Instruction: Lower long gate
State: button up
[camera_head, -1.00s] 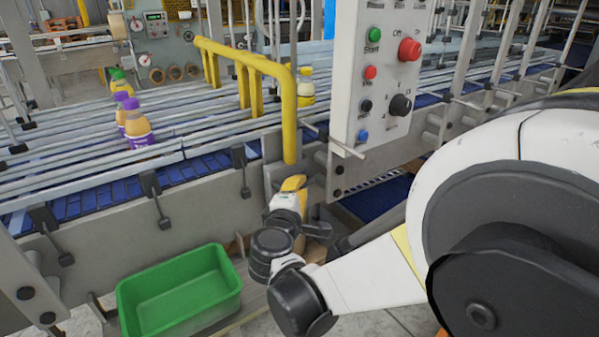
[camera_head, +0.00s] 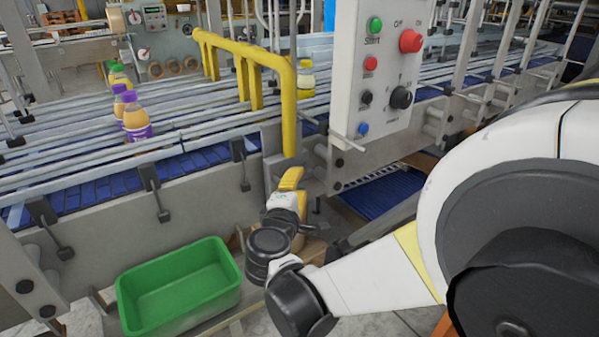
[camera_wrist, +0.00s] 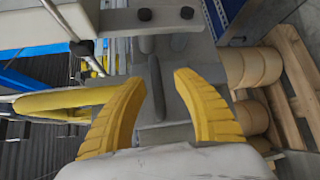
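The long gate (camera_head: 245,58) is a yellow tubular frame with several legs. It stands raised over the conveyor, its near end bending down to a grey bracket. A yellow bar (camera_wrist: 62,101) shows at the left in the wrist view. My gripper (camera_head: 291,178) is just below the gate's near end, in front of the conveyor's side. In the wrist view my gripper (camera_wrist: 163,80) is open, its yellow fingers apart. A grey upright rod or lever (camera_wrist: 156,88) appears between the fingers; I cannot tell whether it touches them.
A control panel (camera_head: 345,75) with buttons and knobs hangs right of the gate. Bottles (camera_head: 135,118) with purple caps stand on the conveyor (camera_head: 110,188). A green bin (camera_head: 180,290) sits below at the left. A wooden pallet (camera_wrist: 292,80) and tan rolls (camera_wrist: 250,68) lie at the right.

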jog(key=v, duration=1)
jog(key=shift+s, duration=0.25)
jog(key=s+d+f+m+g, duration=0.2)
jog(key=d+m+g, duration=0.15)
jog(key=d, duration=0.55)
jog(key=s+d+f+m+g, duration=0.25)
jog(key=d+m, duration=0.25)
jog(key=d, duration=0.3)
jog(key=s+d+m+g+y, duration=0.2)
jog(key=s+d+m+y, duration=0.1)
jog(key=s+m, duration=0.6)
jog(key=shift+s+d+f+g, duration=0.3)
jog(key=shift+s+d+g, duration=0.15)
jog(key=shift+s, duration=0.3)
